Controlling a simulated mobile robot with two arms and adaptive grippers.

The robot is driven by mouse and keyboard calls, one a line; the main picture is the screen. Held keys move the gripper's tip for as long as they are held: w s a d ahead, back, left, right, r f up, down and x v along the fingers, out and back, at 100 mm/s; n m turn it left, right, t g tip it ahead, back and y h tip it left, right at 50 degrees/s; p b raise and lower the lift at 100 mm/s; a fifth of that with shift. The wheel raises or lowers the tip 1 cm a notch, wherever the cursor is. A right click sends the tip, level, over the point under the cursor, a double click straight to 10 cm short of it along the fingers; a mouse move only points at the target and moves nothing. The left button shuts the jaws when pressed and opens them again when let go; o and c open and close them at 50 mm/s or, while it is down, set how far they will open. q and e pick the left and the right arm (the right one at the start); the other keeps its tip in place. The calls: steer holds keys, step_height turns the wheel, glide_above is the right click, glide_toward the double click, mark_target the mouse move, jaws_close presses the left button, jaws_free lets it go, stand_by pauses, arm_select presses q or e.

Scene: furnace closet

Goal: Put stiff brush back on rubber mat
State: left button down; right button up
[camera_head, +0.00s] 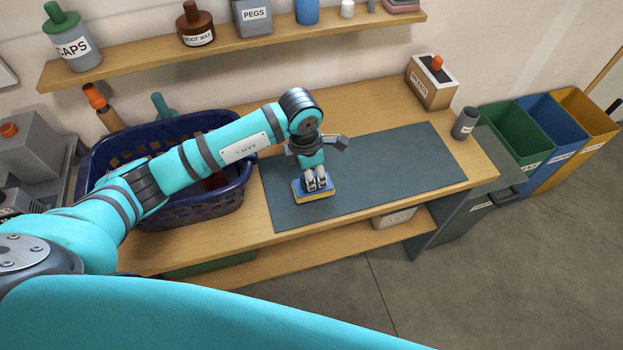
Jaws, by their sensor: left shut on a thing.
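The rubber mat (395,165) is a dark grey-green rectangle lying flat on the wooden bench. My left gripper (317,180) points down over the mat's left front part. It is shut on a small block, blue on top with a yellow lower edge, which looks like the stiff brush (300,193). The fingers hide part of the brush. The brush is at or just above the mat surface; I cannot tell whether it touches. My right gripper is not in view.
A dark blue laundry basket (215,205) stands left of the mat, under my arm. A wooden box (430,85) and a dark cup (465,122) stand at the bench's right. A shelf (240,42) with bottles runs above. Most of the mat's right side is clear.

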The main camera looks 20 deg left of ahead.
arm_select(q)
steer(key=shift+w+a, duration=0.25)
steer(key=shift+w, duration=0.2)
steer(key=shift+w+a+f+b, duration=0.1)
steer(key=shift+w+a+b, duration=0.25)
steer(key=shift+w, duration=0.1)
step_height(320, 180, down, 3)
steer(key=shift+s+d+f+b, duration=0.1)
steer(key=shift+s+b, duration=0.05)
steer(key=shift+b, duration=0.65)
steer(key=shift+f, duration=0.15)
